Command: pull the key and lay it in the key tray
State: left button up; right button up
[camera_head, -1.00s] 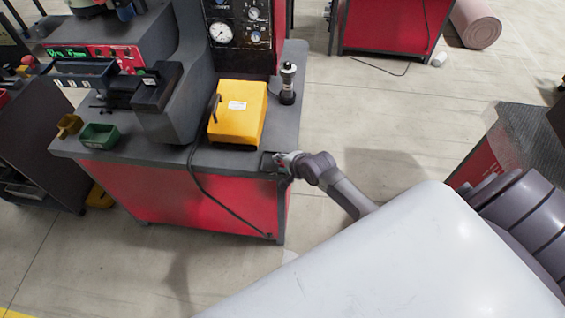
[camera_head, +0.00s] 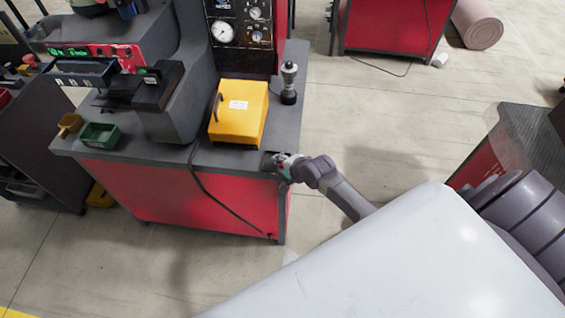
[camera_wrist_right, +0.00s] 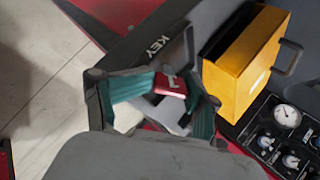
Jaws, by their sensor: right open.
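My right gripper (camera_wrist_right: 158,95) is open, with its teal finger pads spread, over the dark key tray (camera_wrist_right: 135,48), which is marked KEY. A small red piece with a light metal part, which looks like the key (camera_wrist_right: 170,85), shows between the fingertips. It appears to lie in the tray, but the fingers hide part of it and I cannot tell whether they touch it. In the head view my right gripper (camera_head: 284,164) is at the front right corner of the bench, over the tray. My left gripper is out of view.
A yellow box (camera_head: 238,112) with a black handle stands on the bench (camera_head: 165,158) behind the tray; it also shows in the right wrist view (camera_wrist_right: 245,62). A gauge panel (camera_head: 238,28) and a dark post (camera_head: 289,84) stand farther back. Open floor lies right of the bench.

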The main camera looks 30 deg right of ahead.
jog(key=shift+d, duration=0.2)
dwell(0.3)
jog(key=v, duration=0.8)
dwell(0.5)
